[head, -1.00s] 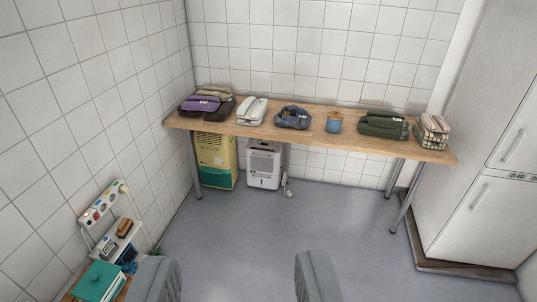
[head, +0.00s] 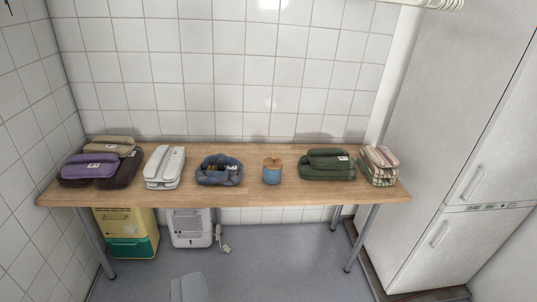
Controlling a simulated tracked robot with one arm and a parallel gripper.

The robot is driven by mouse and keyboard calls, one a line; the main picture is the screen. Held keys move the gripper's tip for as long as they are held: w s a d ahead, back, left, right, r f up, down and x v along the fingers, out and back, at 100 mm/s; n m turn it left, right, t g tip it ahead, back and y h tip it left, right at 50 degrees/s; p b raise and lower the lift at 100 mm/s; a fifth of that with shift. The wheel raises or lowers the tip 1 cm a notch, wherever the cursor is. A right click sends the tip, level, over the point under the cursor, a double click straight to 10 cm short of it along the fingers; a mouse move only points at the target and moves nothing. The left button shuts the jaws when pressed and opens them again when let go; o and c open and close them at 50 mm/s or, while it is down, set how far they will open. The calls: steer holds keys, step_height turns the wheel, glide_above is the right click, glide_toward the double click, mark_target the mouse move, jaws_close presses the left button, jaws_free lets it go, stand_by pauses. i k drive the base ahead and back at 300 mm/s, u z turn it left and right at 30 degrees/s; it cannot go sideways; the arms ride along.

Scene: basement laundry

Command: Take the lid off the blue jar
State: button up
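The blue jar (head: 272,175) stands upright on the wooden table, right of the middle. Its lid (head: 272,163) is tan, wood-like, and sits on top of the jar. Only one grey part of my gripper (head: 188,288) shows, at the bottom edge in front of the table. It is well short of the jar and touches nothing that I can see. The other finger is out of frame, so the opening between them is hidden.
A white appliance (head: 190,228) stands beneath. A tall fridge (head: 470,180) stands right. Floor before the table is clear.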

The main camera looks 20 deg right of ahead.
mark_target(273, 163)
steer(key=z, duration=0.1)
steer(key=i, duration=1.3)
steer(key=z, duration=0.25)
steer(key=i, duration=1.45)
steer(key=z, duration=0.15)
